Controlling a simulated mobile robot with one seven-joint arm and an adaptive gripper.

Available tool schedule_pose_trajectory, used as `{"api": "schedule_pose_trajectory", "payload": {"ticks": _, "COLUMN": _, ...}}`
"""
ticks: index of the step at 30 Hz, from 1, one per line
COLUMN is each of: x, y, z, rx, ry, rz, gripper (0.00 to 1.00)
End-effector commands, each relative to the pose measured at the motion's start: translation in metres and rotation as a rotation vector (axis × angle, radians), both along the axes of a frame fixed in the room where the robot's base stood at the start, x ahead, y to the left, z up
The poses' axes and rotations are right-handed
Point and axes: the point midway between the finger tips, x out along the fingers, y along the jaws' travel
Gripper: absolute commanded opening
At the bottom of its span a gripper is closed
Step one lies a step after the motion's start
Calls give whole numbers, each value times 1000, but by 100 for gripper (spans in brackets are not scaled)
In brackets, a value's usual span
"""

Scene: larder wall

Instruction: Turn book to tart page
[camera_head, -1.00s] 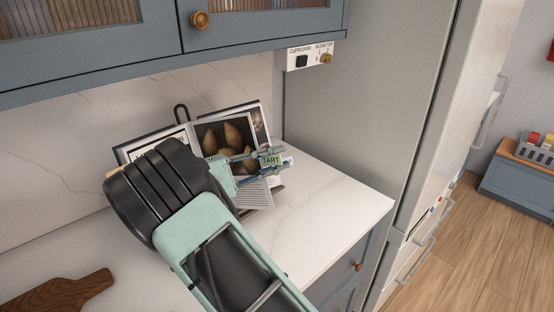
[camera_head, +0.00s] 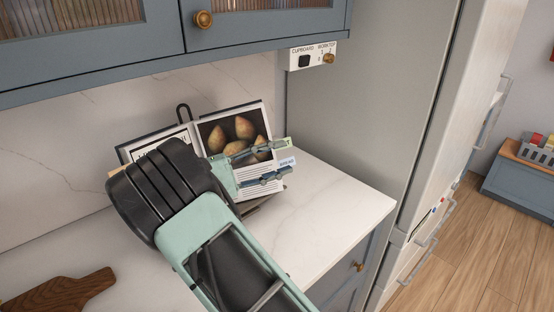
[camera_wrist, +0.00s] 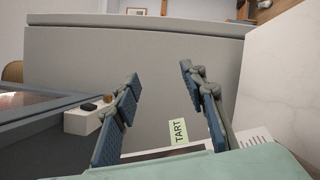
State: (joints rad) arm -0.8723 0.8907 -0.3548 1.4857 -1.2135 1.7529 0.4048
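The open book (camera_head: 151,148) leans on a stand at the back of the worktop. Its right-hand page (camera_head: 217,131) shows a photo of pears above text lines and lies back against the right side. A green tab, mostly hidden by a finger, sticks out at its right edge; the wrist view shows the tab reads TART (camera_wrist: 178,131). A pale blue BREAD tab (camera_head: 287,162) sits lower. My gripper (camera_head: 279,160) is in front of the right page, fingers spread and empty. In the wrist view the gripper (camera_wrist: 160,75) has its fingers well apart, the TART tab between and below them.
A wall cupboard (camera_head: 100,50) hangs above the book. A switch panel (camera_head: 313,56) labelled CUPBOARD and WORKTOP is under its right end. The tall fridge side (camera_head: 365,110) bounds the right. A wooden board (camera_head: 65,292) lies front left; the worktop (camera_head: 335,205) right of the book is clear.

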Motion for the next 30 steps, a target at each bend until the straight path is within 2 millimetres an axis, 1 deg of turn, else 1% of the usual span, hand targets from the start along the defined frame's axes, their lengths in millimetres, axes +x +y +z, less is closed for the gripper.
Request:
{"api": "schedule_pose_trajectory", "payload": {"ticks": 2, "x": 0, "y": 0, "z": 6, "rx": 1, "ry": -2, "rz": 0, "gripper": 39}}
{"api": "schedule_pose_trajectory", "payload": {"ticks": 5, "x": 0, "y": 0, "z": 21, "rx": 1, "ry": -5, "rz": 1, "gripper": 39}}
{"api": "schedule_pose_trajectory", "payload": {"ticks": 12, "x": 0, "y": 0, "z": 68, "rx": 1, "ry": -5, "rz": 1, "gripper": 39}}
{"api": "schedule_pose_trajectory", "payload": {"ticks": 16, "x": 0, "y": 0, "z": 86, "rx": 2, "ry": -3, "rz": 0, "gripper": 39}}
{"api": "schedule_pose_trajectory", "payload": {"ticks": 21, "x": 0, "y": 0, "z": 99, "rx": 1, "ry": -2, "rz": 0, "gripper": 39}}
{"api": "schedule_pose_trajectory", "payload": {"ticks": 30, "x": 0, "y": 0, "z": 100, "rx": 0, "ry": -1, "rz": 0, "gripper": 39}}
